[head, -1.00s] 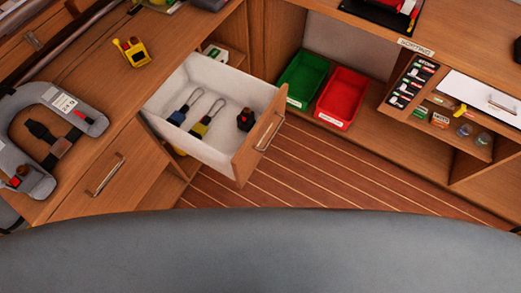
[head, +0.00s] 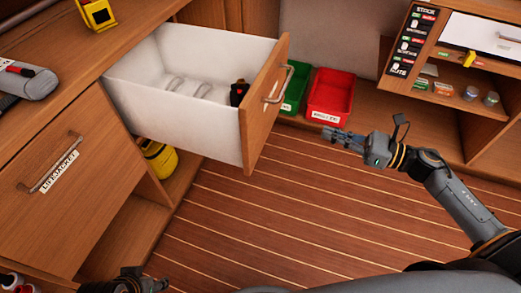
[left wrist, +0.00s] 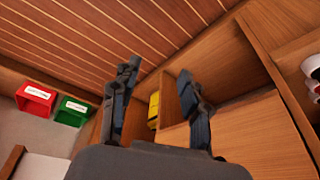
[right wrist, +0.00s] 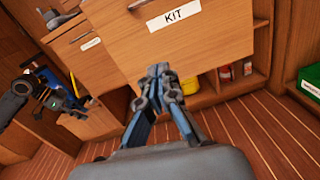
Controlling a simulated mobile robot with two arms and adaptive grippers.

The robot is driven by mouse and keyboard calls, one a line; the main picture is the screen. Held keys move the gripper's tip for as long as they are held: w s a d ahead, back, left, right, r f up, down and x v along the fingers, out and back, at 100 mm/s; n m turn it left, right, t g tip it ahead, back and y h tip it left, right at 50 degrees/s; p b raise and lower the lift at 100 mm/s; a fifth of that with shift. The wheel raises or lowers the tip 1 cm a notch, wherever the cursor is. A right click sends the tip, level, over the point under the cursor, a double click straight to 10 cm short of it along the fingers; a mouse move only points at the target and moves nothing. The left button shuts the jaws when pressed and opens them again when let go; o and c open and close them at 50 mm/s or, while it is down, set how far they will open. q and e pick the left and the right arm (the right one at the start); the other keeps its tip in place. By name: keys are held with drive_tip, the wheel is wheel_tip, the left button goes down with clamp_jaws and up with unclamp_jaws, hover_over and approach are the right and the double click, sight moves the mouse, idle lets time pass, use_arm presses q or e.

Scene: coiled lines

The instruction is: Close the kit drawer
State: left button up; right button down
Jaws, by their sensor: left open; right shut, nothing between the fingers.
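The kit drawer (head: 205,100) stands pulled out from the left cabinet in the head view, with a wooden front, a metal handle (head: 279,83) and white inner walls. A dark item (head: 238,92) and parts of looped cords show inside; the near wall hides the rest. In the right wrist view its front bears a KIT label (right wrist: 174,16). My right gripper (head: 328,134) is shut and empty, to the right of the drawer front and apart from it. My left gripper (left wrist: 158,75) is open and empty; in the head view only part of it shows at the bottom left.
A green bin (head: 295,90) and a red bin (head: 330,94) stand behind the drawer front. A yellow object (head: 159,158) sits on the shelf below the kit drawer. The striped floor (head: 290,210) in front is clear.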

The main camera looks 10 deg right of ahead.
drive_tip(key=a+n+g, duration=0.1)
drive_tip(key=n, duration=0.1)
use_arm(q)
drive_tip(key=shift+s+a+r, duration=0.15)
drive_tip(key=shift+s+r, duration=0.15)
drive_tip(key=shift+r, duration=0.25)
use_arm(e)
approach(262, 120)
drive_tip(key=shift+y, duration=0.4)
drive_tip(key=x, duration=0.7)
drive_tip(key=shift+w+f, duration=0.15)
drive_tip(key=shift+f, duration=0.25)
